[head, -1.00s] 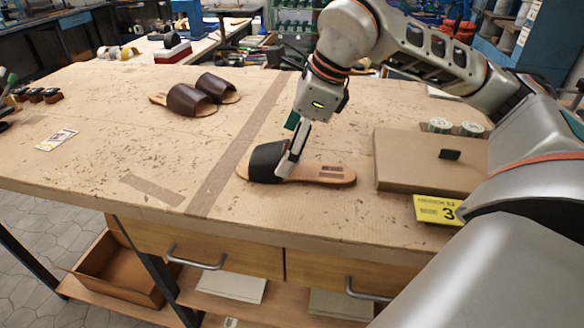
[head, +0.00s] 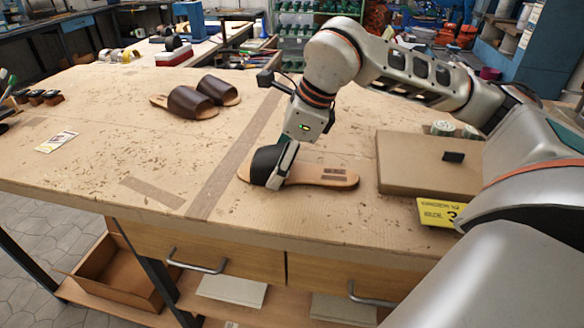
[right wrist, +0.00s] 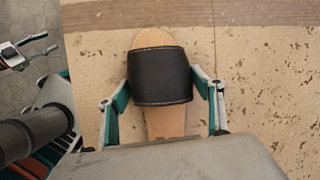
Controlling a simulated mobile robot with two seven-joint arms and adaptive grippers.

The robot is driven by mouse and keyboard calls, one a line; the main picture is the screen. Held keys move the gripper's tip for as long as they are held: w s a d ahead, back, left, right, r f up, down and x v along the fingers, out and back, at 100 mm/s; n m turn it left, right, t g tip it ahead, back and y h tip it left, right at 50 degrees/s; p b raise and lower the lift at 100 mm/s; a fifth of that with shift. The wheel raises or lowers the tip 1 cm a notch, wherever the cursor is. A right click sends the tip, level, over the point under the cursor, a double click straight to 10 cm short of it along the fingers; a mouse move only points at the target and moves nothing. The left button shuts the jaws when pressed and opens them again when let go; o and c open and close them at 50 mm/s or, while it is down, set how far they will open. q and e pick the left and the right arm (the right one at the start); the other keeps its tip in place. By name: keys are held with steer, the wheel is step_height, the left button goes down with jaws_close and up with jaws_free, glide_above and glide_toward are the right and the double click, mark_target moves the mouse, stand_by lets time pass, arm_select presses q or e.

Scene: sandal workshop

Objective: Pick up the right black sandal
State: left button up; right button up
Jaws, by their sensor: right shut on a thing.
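The right black sandal (head: 312,174) has a black strap and a tan sole, and lies on the workbench (head: 110,150) near its front edge, toe to the left. My right gripper (head: 277,178) is over its strap, shut on it. In the right wrist view the black strap (right wrist: 160,76) sits between the two fingers (right wrist: 160,98), one at each side of the sandal. I cannot tell whether the sole is clear of the bench. My left gripper is not in view.
A closed cardboard box (head: 415,165) stands just right of the sandal, with a yellow number card (head: 438,212) before it. A pair of brown sandals (head: 190,103) lies at the back left. The bench's left middle is mostly clear.

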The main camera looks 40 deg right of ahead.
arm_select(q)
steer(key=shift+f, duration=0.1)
arm_select(e)
steer(key=shift+r, duration=0.1)
steer(key=shift+r, duration=0.3)
arm_select(q)
steer(key=p, duration=0.1)
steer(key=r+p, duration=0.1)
steer(key=p, duration=0.1)
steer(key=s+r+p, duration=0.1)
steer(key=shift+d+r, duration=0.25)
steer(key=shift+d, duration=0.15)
arm_select(e)
step_height(320, 180, up, 19)
steer(key=shift+r, duration=0.15)
